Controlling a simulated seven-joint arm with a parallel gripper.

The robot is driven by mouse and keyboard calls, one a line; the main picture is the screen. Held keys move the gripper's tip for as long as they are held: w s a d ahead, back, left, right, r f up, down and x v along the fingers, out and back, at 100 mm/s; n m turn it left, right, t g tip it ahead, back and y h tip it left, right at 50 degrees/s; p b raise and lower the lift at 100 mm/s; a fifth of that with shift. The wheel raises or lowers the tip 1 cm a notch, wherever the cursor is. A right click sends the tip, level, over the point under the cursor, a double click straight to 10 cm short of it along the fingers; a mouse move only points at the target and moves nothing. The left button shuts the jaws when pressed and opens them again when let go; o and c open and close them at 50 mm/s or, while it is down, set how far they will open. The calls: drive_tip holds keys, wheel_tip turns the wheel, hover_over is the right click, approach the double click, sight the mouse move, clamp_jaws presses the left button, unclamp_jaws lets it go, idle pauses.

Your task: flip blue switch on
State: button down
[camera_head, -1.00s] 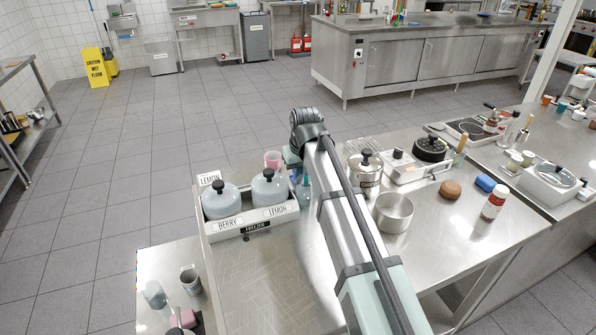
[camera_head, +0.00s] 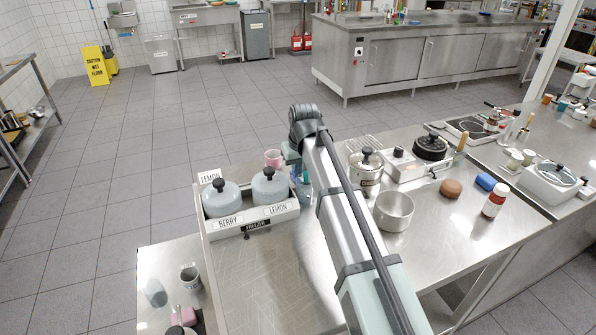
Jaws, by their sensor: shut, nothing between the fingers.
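I cannot make out a blue switch in the head view. My arm reaches from the bottom edge up over the steel table, with its bent joint just right of the freezer tray. My gripper does not show clearly; my own arm likely covers that spot. Some pale teal and blue parts show just left of the arm, and I cannot tell what they are. A hotplate unit (camera_head: 404,176) with a small control on its front stands right of the arm, but I see no blue on it.
The table's front left is bare.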

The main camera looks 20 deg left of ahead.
drive_tip(key=v, duration=0.8)
idle(0.4)
idle(0.4)
